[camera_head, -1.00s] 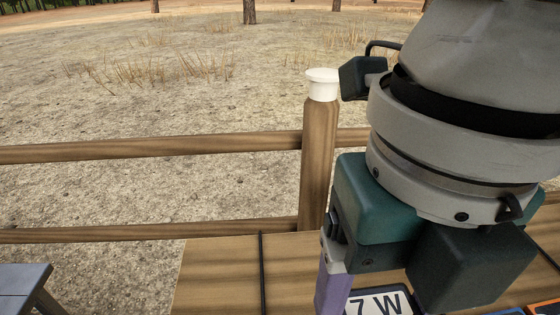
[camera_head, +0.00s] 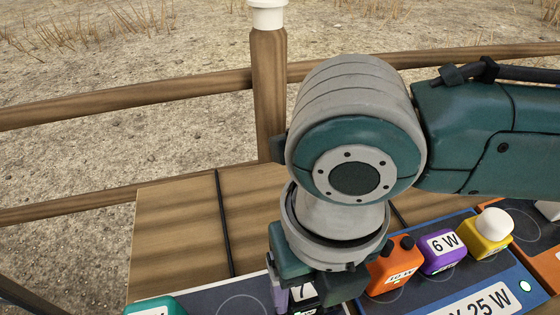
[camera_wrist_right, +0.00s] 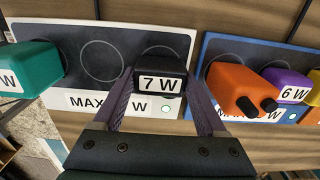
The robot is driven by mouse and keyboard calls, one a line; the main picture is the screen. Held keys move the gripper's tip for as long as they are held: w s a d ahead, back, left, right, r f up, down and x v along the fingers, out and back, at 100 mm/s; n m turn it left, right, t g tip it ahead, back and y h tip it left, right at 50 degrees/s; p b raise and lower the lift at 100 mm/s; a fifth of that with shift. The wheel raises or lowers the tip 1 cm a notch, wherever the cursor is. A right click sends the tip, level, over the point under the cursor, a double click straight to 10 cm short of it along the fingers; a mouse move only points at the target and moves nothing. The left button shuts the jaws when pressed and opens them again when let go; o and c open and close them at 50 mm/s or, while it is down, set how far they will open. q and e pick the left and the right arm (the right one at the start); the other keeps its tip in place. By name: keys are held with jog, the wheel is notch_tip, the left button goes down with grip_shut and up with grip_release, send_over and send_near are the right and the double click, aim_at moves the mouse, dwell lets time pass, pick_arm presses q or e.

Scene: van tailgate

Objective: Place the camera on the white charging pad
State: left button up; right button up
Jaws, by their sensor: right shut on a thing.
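A black block labelled 7 W (camera_wrist_right: 160,84), seemingly the camera, is between the purple fingers of my right gripper (camera_wrist_right: 160,76), which is shut on it. In the head view my right gripper (camera_head: 292,296) and the block's label show at the bottom, mostly under my wrist. The white-edged charging pad (camera_wrist_right: 66,34) has a dark face with ring marks and a partly covered MAX label. The block is over its right ring; whether it touches the pad I cannot tell. My left gripper is out of view.
A blue-edged pad (camera_head: 525,287) to the right holds an orange block (camera_head: 390,272), a purple 6 W block (camera_head: 441,251) and a yellow block with a white top (camera_head: 489,232). Bare tailgate wood (camera_head: 175,225) and a dark strap lie behind the white-edged pad. A wooden fence stands beyond.

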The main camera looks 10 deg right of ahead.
jog(key=shift+f, duration=0.1)
jog(key=o, duration=1.4)
